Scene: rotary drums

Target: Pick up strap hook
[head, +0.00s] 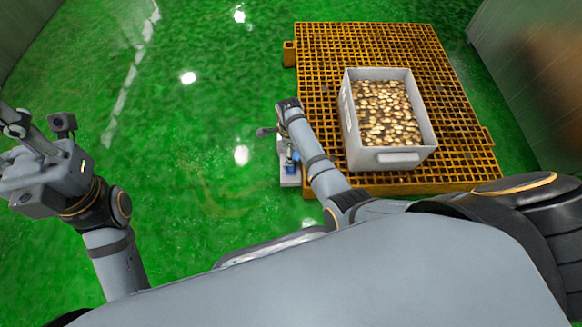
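I cannot make out a strap hook for certain. A small blue item (290,157) shows on a pale grey block or stand (290,179) at the left edge of the orange grating; it is too small to identify. My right gripper (286,132) is at the end of the arm reaching over this spot, just above the blue item. Its fingers are mostly hidden by the wrist, and I cannot tell whether it touches or holds anything. My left gripper (18,128) is raised at the far left, away from these things, partly cut off by the picture edge.
A light grey crate (390,158) full of small brownish pieces stands on the orange grated platform (325,50), right of my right arm. The green floor (190,130) is wet and clear on the left. Grey walls (535,80) stand at the right and upper left.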

